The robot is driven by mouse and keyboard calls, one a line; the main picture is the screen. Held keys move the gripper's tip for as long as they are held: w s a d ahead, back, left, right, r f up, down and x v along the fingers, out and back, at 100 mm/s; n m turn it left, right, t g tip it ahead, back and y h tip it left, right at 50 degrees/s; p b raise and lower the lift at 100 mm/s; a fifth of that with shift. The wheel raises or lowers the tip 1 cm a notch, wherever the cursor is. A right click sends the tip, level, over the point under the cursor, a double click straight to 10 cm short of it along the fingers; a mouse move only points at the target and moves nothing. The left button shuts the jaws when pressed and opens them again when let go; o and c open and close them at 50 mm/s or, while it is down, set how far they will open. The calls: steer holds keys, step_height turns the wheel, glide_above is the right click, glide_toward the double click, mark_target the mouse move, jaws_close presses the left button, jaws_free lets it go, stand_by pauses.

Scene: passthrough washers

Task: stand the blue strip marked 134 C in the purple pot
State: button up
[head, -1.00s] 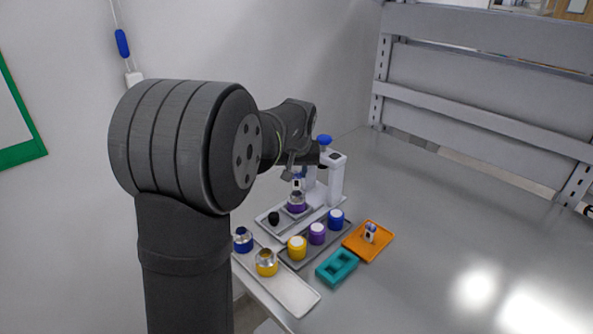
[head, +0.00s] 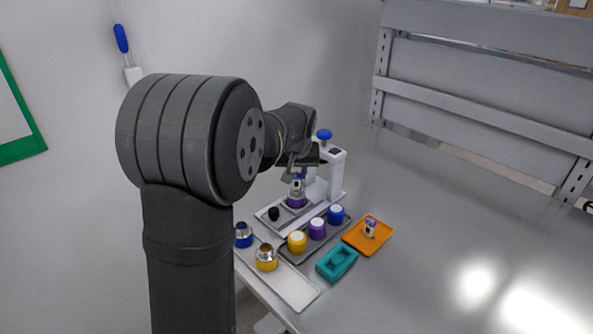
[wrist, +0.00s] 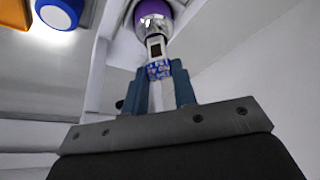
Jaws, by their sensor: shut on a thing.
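My gripper (wrist: 160,82) is shut on a strip (wrist: 157,50) with a blue-and-white pattern and a dark square near its far end. The purple pot (wrist: 150,12) with a shiny metal neck lies just beyond the strip's far end in the wrist view. In the head view the purple pot (head: 297,203) stands on the white stand's base, below my gripper (head: 299,172). The strip (head: 297,186) hangs upright between them, its lower end at the pot's neck. I cannot tell whether that end is inside the opening.
A white stand (head: 337,175) with a blue knob rises close beside my gripper. In front are a grey tray with yellow, purple (head: 317,229) and blue lids, a teal block (head: 336,264), and an orange tray (head: 375,246) holding a small item. Blue (head: 243,238) and yellow (head: 266,262) pots stand left.

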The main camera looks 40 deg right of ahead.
steer(key=shift+f, duration=0.25)
steer(key=shift+f, duration=0.35)
steer(key=shift+f, duration=0.2)
stand_by(0.4)
steer(key=shift+f, duration=0.5)
stand_by(0.5)
steer(key=o, duration=1.4)
steer(key=shift+o, duration=0.2)
steer(key=shift+r, duration=4)
steer(key=shift+f, duration=0.1)
